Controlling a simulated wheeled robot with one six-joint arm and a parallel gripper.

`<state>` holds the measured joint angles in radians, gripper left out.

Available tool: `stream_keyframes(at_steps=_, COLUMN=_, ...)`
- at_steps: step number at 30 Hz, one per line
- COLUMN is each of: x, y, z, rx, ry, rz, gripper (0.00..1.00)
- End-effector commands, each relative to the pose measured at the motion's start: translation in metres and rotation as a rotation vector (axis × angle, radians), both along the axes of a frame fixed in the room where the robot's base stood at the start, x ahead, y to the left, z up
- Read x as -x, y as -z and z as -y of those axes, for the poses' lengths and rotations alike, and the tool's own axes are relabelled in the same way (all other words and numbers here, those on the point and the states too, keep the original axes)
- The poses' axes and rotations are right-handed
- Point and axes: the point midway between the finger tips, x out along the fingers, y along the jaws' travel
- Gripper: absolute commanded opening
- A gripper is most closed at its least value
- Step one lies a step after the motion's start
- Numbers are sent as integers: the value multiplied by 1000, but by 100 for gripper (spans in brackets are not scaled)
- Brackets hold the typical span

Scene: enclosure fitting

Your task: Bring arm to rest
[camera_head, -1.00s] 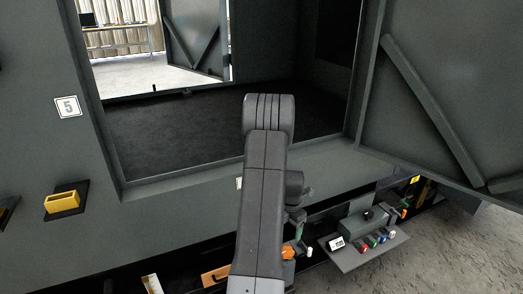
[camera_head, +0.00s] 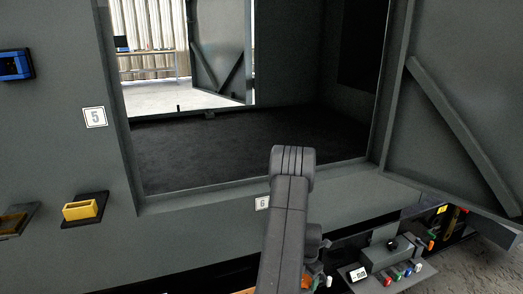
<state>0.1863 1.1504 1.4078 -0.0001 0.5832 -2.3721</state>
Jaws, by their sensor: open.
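My arm (camera_head: 287,215) rises from the bottom middle of the head view, in front of the open enclosure (camera_head: 240,150). Its rounded dark grey joint (camera_head: 292,165) overlaps the lower sill of the opening in the picture. A smaller joint of mine (camera_head: 314,240) shows just right of the arm link. My gripper itself does not show; it is hidden behind the arm or below the picture edge. I cannot see anything held.
A grey door (camera_head: 460,80) stands open at the right. A yellow holder (camera_head: 80,210) and a blue one (camera_head: 15,65) stick out from the left wall. A control panel (camera_head: 385,270) with coloured knobs lies low right. The enclosure floor (camera_head: 220,150) is clear.

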Motion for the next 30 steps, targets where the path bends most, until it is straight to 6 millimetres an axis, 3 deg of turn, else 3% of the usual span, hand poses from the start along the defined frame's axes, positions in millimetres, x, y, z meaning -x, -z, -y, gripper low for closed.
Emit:
stream_keyframes(at_steps=6, x=0, y=-2, z=0, rx=0, ry=-2, rz=0, gripper=71)
stream_keyframes(at_steps=11, x=-1, y=-17, z=0, rx=0, ry=-10, rz=1, gripper=71)
stream_keyframes(at_steps=30, x=-1, y=-144, z=-1, rx=1, ry=-13, rz=3, gripper=71)
